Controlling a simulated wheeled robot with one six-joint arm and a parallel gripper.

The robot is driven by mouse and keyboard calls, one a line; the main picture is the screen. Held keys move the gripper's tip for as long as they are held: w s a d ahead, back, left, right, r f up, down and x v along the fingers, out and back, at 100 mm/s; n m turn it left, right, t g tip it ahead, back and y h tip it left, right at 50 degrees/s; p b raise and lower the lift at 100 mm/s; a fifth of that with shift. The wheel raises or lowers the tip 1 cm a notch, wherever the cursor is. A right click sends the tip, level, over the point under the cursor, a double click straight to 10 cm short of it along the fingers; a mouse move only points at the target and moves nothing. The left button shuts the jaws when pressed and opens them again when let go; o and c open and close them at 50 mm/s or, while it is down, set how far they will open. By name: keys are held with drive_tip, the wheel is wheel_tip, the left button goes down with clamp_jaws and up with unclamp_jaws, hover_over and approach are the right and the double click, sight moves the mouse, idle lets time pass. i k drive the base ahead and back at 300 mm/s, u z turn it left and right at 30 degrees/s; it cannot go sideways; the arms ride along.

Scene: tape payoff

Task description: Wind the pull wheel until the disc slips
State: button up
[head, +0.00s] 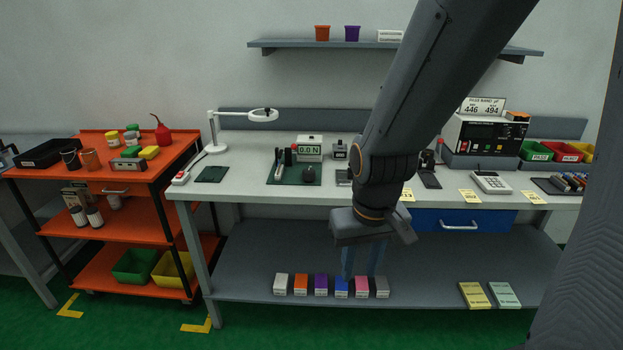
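My gripper (362,262) hangs in front of the bench's front edge, below the bench top, pointing down. Its two fingers are apart with nothing between them. On the bench top (260,181) a small box with a readout of "0.0 N" (309,149) stands at the back. In front of it lies a dark mat (290,180) with a small round black item (309,174) on it. Small grey devices (340,150) stand to its right, partly behind my arm. I cannot tell which piece is the pull wheel or the disc; my arm hides part of the bench.
An orange cart (130,180) is further left. A display unit (484,138) and coloured bins (538,151) are at the right. Several small boxes (300,285) line the lower shelf (240,260).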

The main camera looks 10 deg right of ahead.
sight(309, 174)
drive_tip(key=u, duration=0.7)
drive_tip(key=i, duration=1.1)
drive_tip(key=z, duration=0.7)
drive_tip(key=i, duration=0.45)
drive_tip(key=z, duration=0.5)
